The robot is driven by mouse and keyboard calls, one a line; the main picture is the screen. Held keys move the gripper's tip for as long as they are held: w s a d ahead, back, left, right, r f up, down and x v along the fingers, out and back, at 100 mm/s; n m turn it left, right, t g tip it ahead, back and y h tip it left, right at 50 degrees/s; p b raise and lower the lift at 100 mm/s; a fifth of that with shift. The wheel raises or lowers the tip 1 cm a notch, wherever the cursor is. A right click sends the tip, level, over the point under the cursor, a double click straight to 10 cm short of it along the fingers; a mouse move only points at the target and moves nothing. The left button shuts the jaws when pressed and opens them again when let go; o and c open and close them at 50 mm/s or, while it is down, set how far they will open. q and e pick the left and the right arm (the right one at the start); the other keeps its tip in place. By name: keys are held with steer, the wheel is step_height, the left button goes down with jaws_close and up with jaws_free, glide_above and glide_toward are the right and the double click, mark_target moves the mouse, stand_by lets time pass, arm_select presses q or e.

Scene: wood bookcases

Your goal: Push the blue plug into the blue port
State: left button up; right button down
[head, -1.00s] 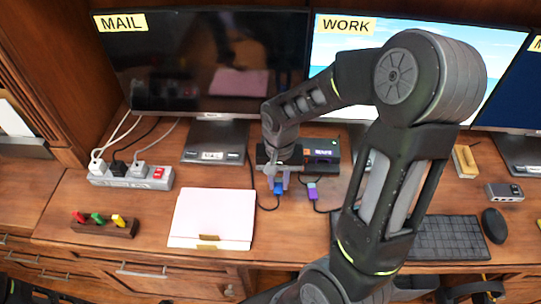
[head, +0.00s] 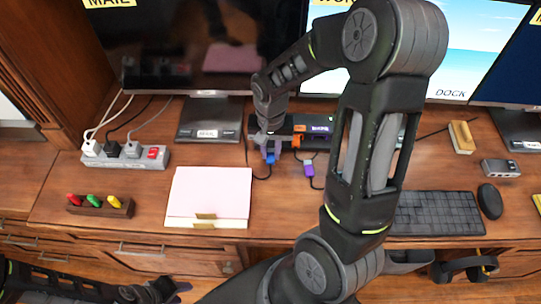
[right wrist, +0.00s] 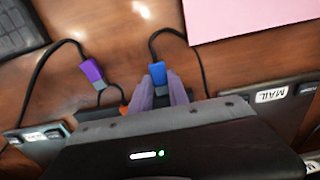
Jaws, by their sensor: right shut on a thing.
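The blue plug (head: 270,158) is on a black cable in front of the black box (head: 318,129) under the screens. My right gripper (right wrist: 159,86) is shut on the blue plug, which shows between its two fingers in the right wrist view (right wrist: 159,72). In the head view my right gripper (head: 268,146) is at the left front of the box, with the plug low in front of it. The blue port is hidden behind my gripper, so I cannot tell whether the plug touches it. My left gripper (head: 150,291) is at the bottom left edge, low before the desk; its fingers are unclear.
A purple plug (head: 308,168) on a cable lies right of the blue one, and an orange part (head: 297,141) is at the box front. A pink paper pad (head: 208,194), power strip (head: 125,157) and keyboard (head: 438,219) are farther off.

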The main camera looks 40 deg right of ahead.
steer(key=shift+w+d, duration=1)
steer(key=shift+w, duration=0.15)
steer(key=shift+w+d, duration=0.95)
steer(key=shift+w, duration=0.15)
stand_by(1.2)
steer(key=c, duration=1.2)
jaws_free()
steer(key=shift+d, duration=0.1)
steer(key=shift+r, duration=0.1)
steer(key=r, duration=0.5)
steer(key=r+b, duration=0.1)
steer(key=r, duration=0.1)
steer(key=shift+a+r, duration=0.25)
steer(key=shift+r, duration=0.1)
steer(key=shift+c, duration=0.2)
